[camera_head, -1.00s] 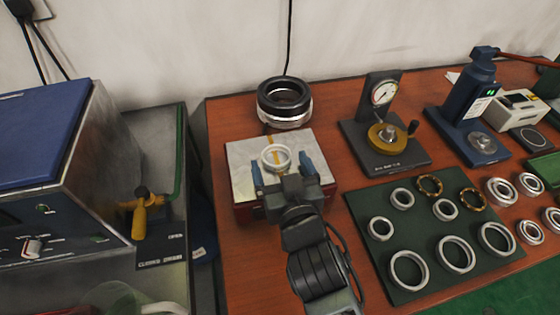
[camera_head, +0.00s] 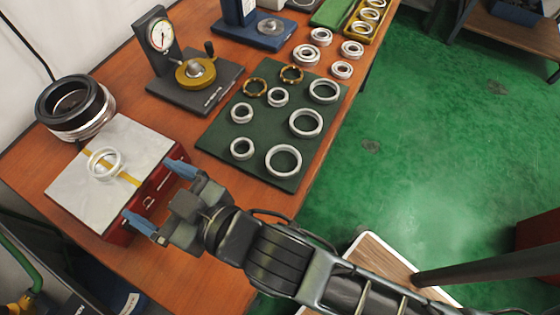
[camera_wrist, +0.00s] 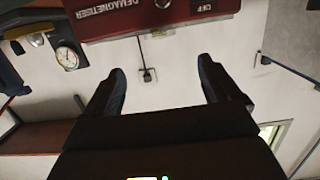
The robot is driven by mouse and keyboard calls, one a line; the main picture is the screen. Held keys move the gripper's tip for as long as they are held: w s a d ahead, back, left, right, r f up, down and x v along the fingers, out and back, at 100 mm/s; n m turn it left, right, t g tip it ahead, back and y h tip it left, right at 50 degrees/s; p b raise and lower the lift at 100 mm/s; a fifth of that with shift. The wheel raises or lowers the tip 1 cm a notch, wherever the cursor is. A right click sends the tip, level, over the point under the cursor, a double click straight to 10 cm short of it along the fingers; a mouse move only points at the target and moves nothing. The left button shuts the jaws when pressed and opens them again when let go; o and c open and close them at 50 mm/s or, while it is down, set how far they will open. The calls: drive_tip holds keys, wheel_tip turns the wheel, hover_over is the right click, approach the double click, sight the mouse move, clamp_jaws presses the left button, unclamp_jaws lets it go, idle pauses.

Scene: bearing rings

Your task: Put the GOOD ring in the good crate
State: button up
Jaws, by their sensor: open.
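A pale metal ring (camera_head: 104,163) lies on the light top plate of the red demagnetiser (camera_head: 136,222), over its yellow stripe. My gripper (camera_head: 160,197) is open and empty, with its blue fingertips apart at the box's front right edge, clear of the ring. In the wrist view my open fingers (camera_wrist: 161,82) have nothing between them, and the demagnetiser's red front (camera_wrist: 160,18) shows upside down. No mark seen here tells which ring is the GOOD one. I cannot identify the good crate for certain.
A green mat (camera_head: 225,140) holds several loose rings and two brass cages. A dial gauge stand (camera_head: 160,40) is behind it. A yellow tray (camera_head: 350,33) with bearings and a green tray (camera_head: 328,12) sit at the far end. A dark coil-like ring (camera_head: 75,108) stands behind the demagnetiser.

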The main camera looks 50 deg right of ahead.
drive_tip(key=s+d, duration=0.3)
drive_tip(key=s, duration=0.1)
drive_tip(key=s+d+f+m+h, duration=0.1)
drive_tip(key=s+d, duration=0.3)
drive_tip(key=s, duration=0.1)
drive_tip(key=s+d+f+m+h, duration=0.1)
drive_tip(key=s+d, duration=0.2)
drive_tip(key=s, duration=0.2)
drive_tip(key=shift+s+d+f, duration=0.15)
drive_tip(key=shift+s+d, duration=0.05)
drive_tip(key=s+d+r, duration=0.1)
drive_tip(key=s+d, duration=0.2)
drive_tip(key=s, duration=0.1)
drive_tip(key=s+d+r+h, duration=0.1)
drive_tip(key=s+d+r, duration=0.1)
drive_tip(key=s+d, duration=0.1)
drive_tip(key=s+d+r+m+h, duration=0.1)
drive_tip(key=s+d+r, duration=0.1)
drive_tip(key=s, duration=0.3)
drive_tip(key=shift+d+g, duration=0.4)
drive_tip(key=shift+d, duration=0.05)
drive_tip(key=shift+o, duration=0.4)
drive_tip(key=shift+s+d+r, duration=0.15)
drive_tip(key=shift+s+d, duration=0.05)
drive_tip(key=shift+s, duration=0.05)
